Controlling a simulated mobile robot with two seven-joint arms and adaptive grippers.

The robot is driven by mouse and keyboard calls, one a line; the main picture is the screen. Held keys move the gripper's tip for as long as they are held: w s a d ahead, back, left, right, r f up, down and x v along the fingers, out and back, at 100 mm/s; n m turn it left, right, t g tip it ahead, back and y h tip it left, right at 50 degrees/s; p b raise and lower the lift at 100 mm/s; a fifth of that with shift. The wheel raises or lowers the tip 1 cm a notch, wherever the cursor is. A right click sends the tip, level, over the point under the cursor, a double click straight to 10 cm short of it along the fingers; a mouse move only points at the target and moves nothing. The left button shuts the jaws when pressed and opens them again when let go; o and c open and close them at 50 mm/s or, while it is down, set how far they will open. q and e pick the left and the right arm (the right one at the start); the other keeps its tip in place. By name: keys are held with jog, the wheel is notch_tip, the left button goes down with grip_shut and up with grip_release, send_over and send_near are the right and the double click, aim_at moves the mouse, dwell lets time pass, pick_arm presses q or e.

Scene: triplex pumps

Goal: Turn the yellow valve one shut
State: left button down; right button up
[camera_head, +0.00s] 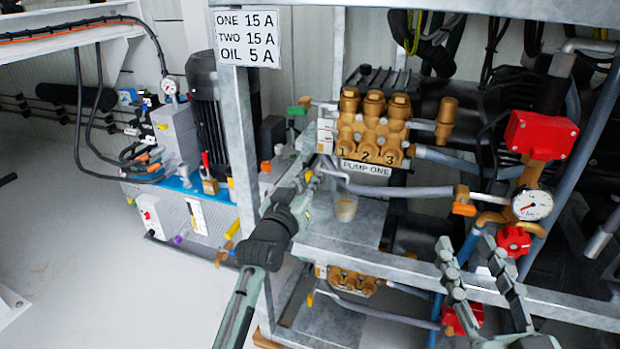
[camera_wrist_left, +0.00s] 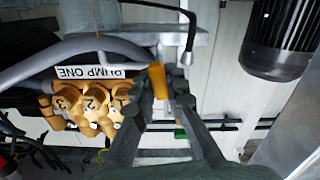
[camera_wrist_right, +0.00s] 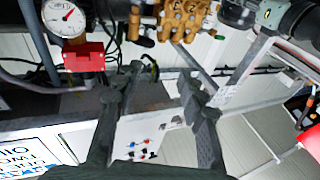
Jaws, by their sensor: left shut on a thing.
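The yellow valve one handle (camera_wrist_left: 158,80) is a short yellow-orange lever, seen in the left wrist view beside the PUMP ONE label (camera_wrist_left: 92,72). My left gripper (camera_wrist_left: 159,77) has its fingertips closed around this handle. In the head view my left gripper (camera_head: 307,180) is at the left of the brass pump one (camera_head: 374,125), by the frame post, and its fingers mostly hide the handle. My right gripper (camera_head: 467,242) is open and empty in front of the lower right of the rack; its spread fingers also show in the right wrist view (camera_wrist_right: 160,75).
A pressure gauge (camera_head: 532,205), a red valve block (camera_head: 541,135) and a red knob (camera_head: 513,240) are near my right gripper. A second brass pump (camera_head: 352,282) sits below the shelf. A metal post (camera_head: 241,150) stands left of my left gripper. Open floor lies at lower left.

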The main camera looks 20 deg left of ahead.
pick_arm(q)
jog(key=shift+r+m+p, duration=0.1)
jog(key=shift+m+p, duration=0.5)
jog(key=shift+p, duration=0.35)
jog(key=shift+m+p, duration=0.65)
jog(key=shift+m, duration=0.05)
pick_arm(e)
jog(key=s+d+f+g+h, duration=0.2)
jog(key=d+f+g+h, duration=0.3)
jog(key=f, duration=1)
jog(key=d+g, duration=0.3)
jog(key=shift+d+m, duration=0.3)
pick_arm(q)
jog(key=c, duration=1.5)
grip_release()
jog(key=shift+c, duration=0.2)
pick_arm(e)
jog(key=shift+r, duration=0.1)
pick_arm(q)
jog(key=s, duration=1.2)
jog(key=shift+a, duration=0.15)
